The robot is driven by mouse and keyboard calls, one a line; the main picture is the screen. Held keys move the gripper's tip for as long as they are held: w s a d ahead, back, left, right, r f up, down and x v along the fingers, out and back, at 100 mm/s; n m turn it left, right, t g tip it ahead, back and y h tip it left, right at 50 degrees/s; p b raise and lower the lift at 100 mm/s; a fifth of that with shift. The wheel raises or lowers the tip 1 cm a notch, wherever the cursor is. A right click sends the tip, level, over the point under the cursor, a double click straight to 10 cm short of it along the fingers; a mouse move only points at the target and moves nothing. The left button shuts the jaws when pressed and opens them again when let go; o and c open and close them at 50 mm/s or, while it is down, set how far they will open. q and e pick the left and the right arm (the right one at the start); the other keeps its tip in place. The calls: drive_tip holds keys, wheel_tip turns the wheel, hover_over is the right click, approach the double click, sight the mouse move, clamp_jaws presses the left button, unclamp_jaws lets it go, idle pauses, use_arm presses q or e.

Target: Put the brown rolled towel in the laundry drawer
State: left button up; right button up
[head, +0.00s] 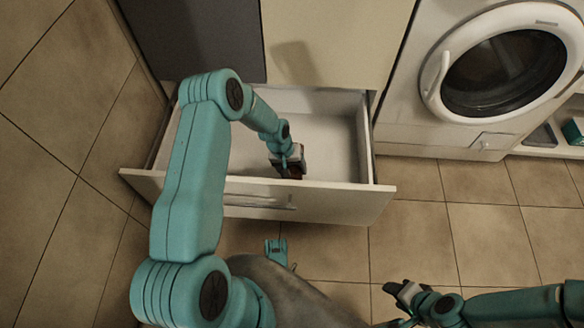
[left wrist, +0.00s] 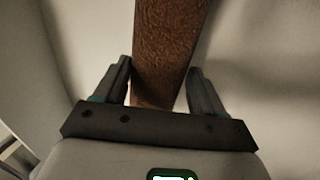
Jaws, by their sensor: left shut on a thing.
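The brown rolled towel (left wrist: 170,45) stands out between the fingers of my left gripper (left wrist: 160,88) in the left wrist view. In the head view my left gripper (head: 289,163) reaches down inside the open laundry drawer (head: 310,200), near its front panel, and is shut on the towel (head: 290,172). Only a small brown part of the towel shows there; the gripper covers the rest. I cannot tell whether the towel touches the drawer floor. My right gripper (head: 396,290) is at the lower right, outside the drawer, and its jaws are too small to read.
A washing machine (head: 440,110) stands right of the drawer, with a low open shelf (head: 560,135) at the far right. Cabinet fronts (head: 335,45) rise behind the drawer. The inside of the drawer looks otherwise empty. Tiled floor (head: 480,235) lies clear at the right.

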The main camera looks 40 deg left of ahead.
use_arm(q)
drive_tip(key=shift+f+b, duration=0.4)
drive_tip(key=shift+f, duration=0.15)
use_arm(e)
drive_tip(key=shift+w+f, duration=0.35)
drive_tip(key=shift+f, duration=0.2)
use_arm(q)
drive_tip(key=o, duration=1.1)
drive_tip(key=shift+r, duration=0.1)
use_arm(e)
drive_tip(key=shift+r, duration=0.1)
use_arm(q)
drive_tip(key=shift+r+p, duration=0.3)
drive_tip(key=shift+p, duration=0.1)
drive_tip(key=p+v, duration=0.5)
drive_tip(key=v, duration=0.7)
drive_tip(key=shift+r+p, duration=0.3)
drive_tip(key=shift+p, duration=0.05)
use_arm(e)
drive_tip(key=s+r, duration=0.3)
drive_tip(key=r, duration=0.3)
drive_tip(key=shift+a+g, duration=0.4)
drive_tip(key=shift+a, duration=0.05)
